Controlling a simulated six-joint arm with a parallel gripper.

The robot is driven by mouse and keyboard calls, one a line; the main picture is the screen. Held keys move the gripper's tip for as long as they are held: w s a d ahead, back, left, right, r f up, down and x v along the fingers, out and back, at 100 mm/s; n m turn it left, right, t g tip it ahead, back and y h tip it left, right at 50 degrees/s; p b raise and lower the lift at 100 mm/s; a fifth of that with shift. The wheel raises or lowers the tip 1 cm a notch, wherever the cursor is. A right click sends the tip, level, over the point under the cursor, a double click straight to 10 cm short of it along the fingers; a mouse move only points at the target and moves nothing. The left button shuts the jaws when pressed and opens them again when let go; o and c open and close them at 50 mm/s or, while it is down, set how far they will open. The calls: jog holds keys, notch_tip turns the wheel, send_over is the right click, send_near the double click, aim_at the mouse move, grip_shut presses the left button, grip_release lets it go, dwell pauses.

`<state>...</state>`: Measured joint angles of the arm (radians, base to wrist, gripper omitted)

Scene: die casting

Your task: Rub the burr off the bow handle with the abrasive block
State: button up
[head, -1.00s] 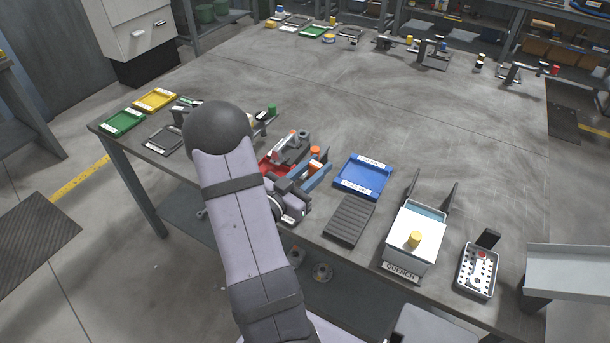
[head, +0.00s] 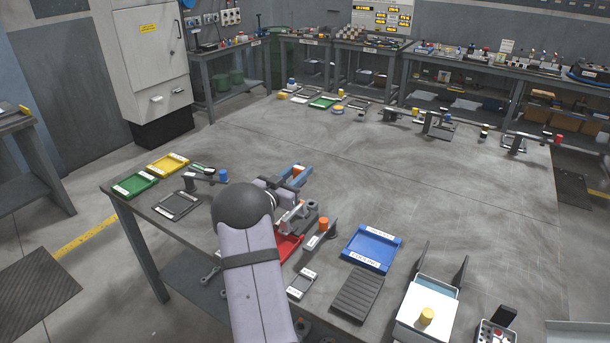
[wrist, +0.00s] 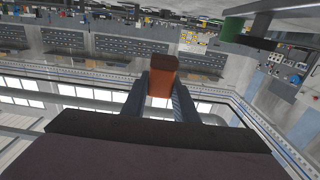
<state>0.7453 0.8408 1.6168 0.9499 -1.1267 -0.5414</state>
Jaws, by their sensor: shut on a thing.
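My gripper (head: 296,176) is shut on a small orange-brown block, which I take for the abrasive block (head: 299,171). In the wrist view the block (wrist: 161,82) sits between the two blue-grey fingers and sticks out past their tips. In the head view the gripper is above the far side of a red tray (head: 288,248). A silver-grey piece (head: 291,216) shows at this tray, partly hidden by my arm; it may be the bow handle, but I cannot tell. No burr can be made out. The block appears apart from this piece.
An orange-topped stand (head: 323,225) is close right of the red tray. A blue-knobbed fixture (head: 223,176) stands left. The table's middle is clear.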

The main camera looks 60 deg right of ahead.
jog(key=shift+f+b, duration=2.55)
jog(key=shift+f, duration=0.9)
jog(key=shift+a+f, duration=0.35)
jog(key=shift+a, duration=0.45)
jog(key=shift+a+f+p, duration=0.1)
jog(key=shift+a+p, duration=0.75)
jog(key=shift+a, duration=2.2)
jog(key=d, duration=0.2)
jog(key=shift+s+d+f+b, duration=0.1)
jog(key=shift+d+f+b, duration=0.05)
jog(key=shift+d+b, duration=0.75)
jog(key=shift+d, duration=1.7)
jog(key=shift+d+r, duration=0.25)
jog(key=shift+d, duration=0.05)
jog(key=shift+a+r+p, duration=0.1)
jog(key=shift+r+p, duration=2.55)
jog(key=shift+r, duration=1.25)
